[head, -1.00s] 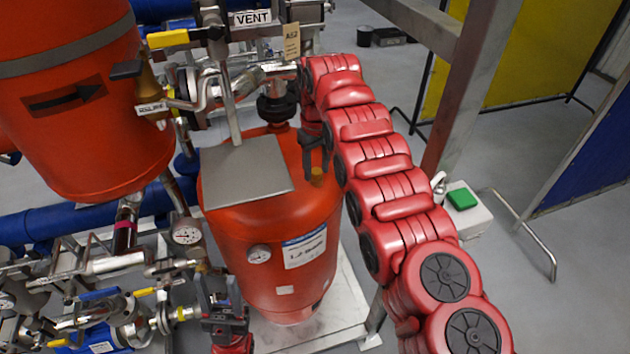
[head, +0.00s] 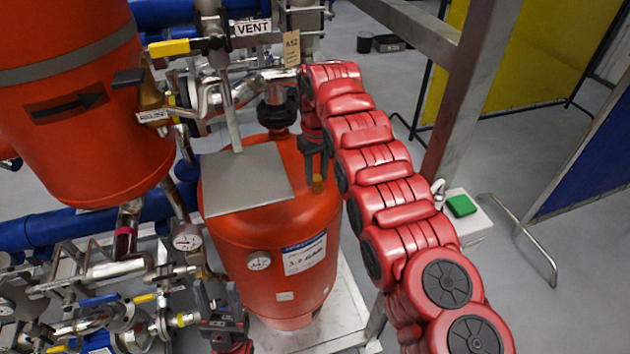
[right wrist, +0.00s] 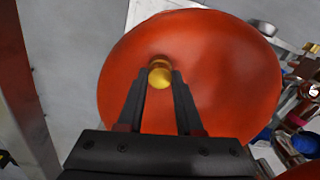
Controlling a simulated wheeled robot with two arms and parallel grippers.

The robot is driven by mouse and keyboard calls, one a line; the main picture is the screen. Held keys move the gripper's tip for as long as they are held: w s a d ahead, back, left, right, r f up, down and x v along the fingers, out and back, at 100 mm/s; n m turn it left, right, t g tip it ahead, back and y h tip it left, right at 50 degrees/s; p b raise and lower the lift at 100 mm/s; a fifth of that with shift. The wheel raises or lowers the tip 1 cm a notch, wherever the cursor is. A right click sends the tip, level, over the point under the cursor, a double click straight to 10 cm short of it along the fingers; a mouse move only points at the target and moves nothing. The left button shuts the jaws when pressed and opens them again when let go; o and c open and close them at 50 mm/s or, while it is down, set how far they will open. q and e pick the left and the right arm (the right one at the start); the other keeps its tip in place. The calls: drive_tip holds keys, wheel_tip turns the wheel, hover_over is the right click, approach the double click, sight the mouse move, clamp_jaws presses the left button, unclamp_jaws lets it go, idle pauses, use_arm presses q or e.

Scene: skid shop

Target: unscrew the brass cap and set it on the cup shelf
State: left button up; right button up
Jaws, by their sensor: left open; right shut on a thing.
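The brass cap (right wrist: 159,73) is a small gold knob at the top of the orange vessel (right wrist: 230,75). It also shows small in the head view (head: 317,186), on the vessel's right shoulder. My right gripper (right wrist: 159,80) is shut on the cap, one dark finger on each side; in the head view it points down at the vessel (head: 316,176). Whether the cap still touches its seat is hidden. A flat grey plate (head: 247,178), apparently the cup shelf, lies beside the gripper, left of the cap, and is bare. My left gripper (head: 220,296) is open and empty, low in front.
A second orange vessel (head: 80,110) stands left. Pipes and valves with yellow levers (head: 170,47) and a VENT label (head: 252,28) crowd the left and back. A grey frame post (head: 462,100) stands right of my right arm. Open floor lies further right.

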sight(316, 178)
drive_tip(key=shift+r+p, duration=2.5)
drive_tip(key=shift+f, duration=0.1)
